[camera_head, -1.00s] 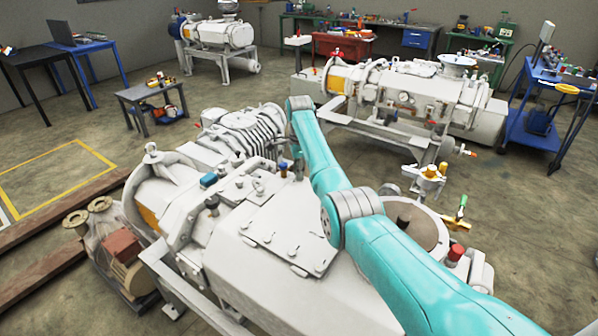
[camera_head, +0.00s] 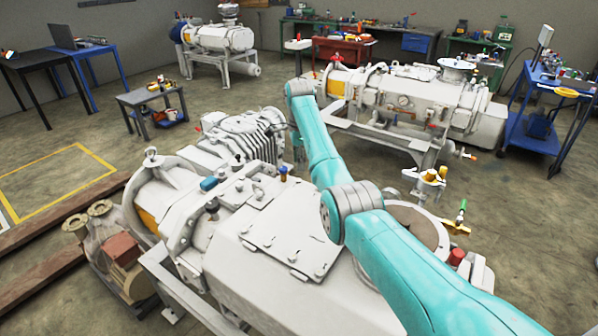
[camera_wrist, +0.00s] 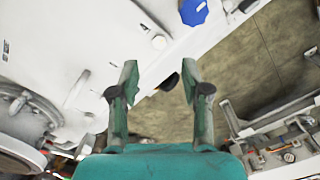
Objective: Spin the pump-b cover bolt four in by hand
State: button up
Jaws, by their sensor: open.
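The near white pump (camera_head: 200,240) has a flat cover plate (camera_head: 285,225) with several small bolts on it, one of them near its front edge (camera_head: 292,256). I cannot tell which one is bolt four. My gripper (camera_wrist: 160,85) is open and empty in the wrist view, its two green fingers spread above white pump casing and floor. A small round bolt head (camera_wrist: 159,42) shows on the white casing beyond the fingertips. In the head view my gripper is mostly hidden behind the arm.
A blue knob (camera_wrist: 193,12) stands on the casing in the wrist view. A second white pump (camera_head: 410,100) stands behind on a frame. Open floor lies between the pumps.

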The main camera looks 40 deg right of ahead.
notch_tip(320, 180, up, 6)
jog(key=shift+r, duration=0.15)
dwell(0.6)
